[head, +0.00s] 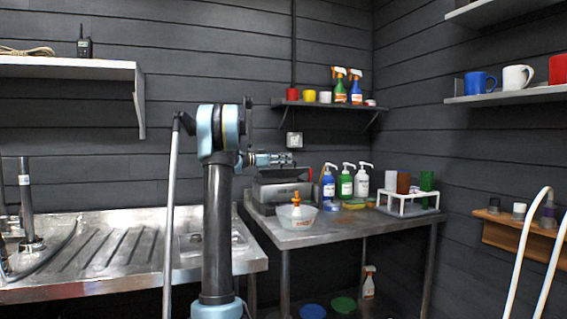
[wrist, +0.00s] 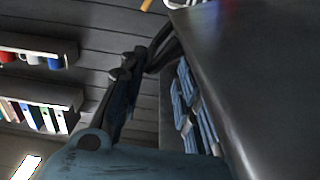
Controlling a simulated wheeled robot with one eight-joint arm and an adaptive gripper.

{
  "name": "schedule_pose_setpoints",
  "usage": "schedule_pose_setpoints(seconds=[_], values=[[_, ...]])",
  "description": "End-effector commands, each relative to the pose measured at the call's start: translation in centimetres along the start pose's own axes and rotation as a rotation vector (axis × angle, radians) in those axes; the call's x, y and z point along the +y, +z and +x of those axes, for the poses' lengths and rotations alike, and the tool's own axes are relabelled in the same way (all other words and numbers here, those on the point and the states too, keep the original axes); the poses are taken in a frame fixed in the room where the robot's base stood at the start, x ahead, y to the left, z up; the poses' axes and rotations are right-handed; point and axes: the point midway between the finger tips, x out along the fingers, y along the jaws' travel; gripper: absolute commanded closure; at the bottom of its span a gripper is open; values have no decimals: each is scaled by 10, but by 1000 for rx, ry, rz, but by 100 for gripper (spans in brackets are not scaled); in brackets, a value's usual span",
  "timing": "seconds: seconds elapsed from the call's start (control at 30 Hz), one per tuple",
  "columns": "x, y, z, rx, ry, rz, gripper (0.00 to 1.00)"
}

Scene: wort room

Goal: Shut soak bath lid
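A grey metal box (head: 268,194) stands at the back left of the right-hand table and looks like the soak bath. Its upper part is dark, and my arm partly covers its left side; I cannot tell the lid's exact angle. My gripper (head: 286,159) is just above the box, pointing right. In the wrist view, my gripper's dark fingers (wrist: 130,68) show left of a large dark smooth panel (wrist: 255,75), possibly the lid. Whether they touch it is unclear. Nothing is clearly held, and the finger opening cannot be made out.
A clear tub (head: 297,217) with an orange-topped bottle stands in front of the box. Pump bottles (head: 346,184) and a white rack (head: 408,205) stand to the right. A shelf (head: 328,104) with spray bottles hangs above. A steel sink counter (head: 110,252) is at left.

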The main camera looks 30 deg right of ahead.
Motion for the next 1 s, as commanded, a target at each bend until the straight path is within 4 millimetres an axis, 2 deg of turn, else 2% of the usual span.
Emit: schedule_pose_setpoints(seconds=[0.3,0.5,0.7,1.0], values=[[-2,1,-59,-1,-6,0,71],[-1,1,-92,0,-4,-1,71],[-1,1,-109,0,-3,-1,71],[-1,1,-112,0,-2,-1,71]])
